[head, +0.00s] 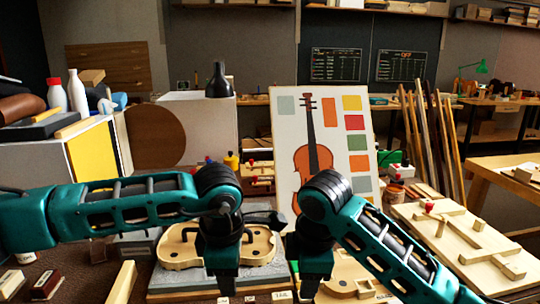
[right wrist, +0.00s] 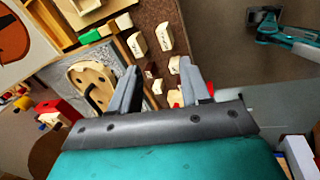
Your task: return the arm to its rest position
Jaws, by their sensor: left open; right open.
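My left arm comes in from the left in the head view, and its gripper (head: 228,284) points down in front of a pale wooden violin plate (head: 180,249). My right gripper (head: 309,286) points down to its right, over the near part of the bench. In the right wrist view my right gripper (right wrist: 160,82) is open, its two grey fingers apart with nothing held between them. Both grippers' fingertips are small or partly hidden in the head view. The violin plate also shows in the right wrist view (right wrist: 90,83), left of the fingers.
The plate lies on a grey bed (head: 205,278). A violin picture board (head: 285,135) stands behind my arms. Small wooden blocks (right wrist: 137,45) lie beyond my right fingers. A wooden jig board (head: 415,215) is at right, a red-ended block (right wrist: 62,108) at left in the wrist view.

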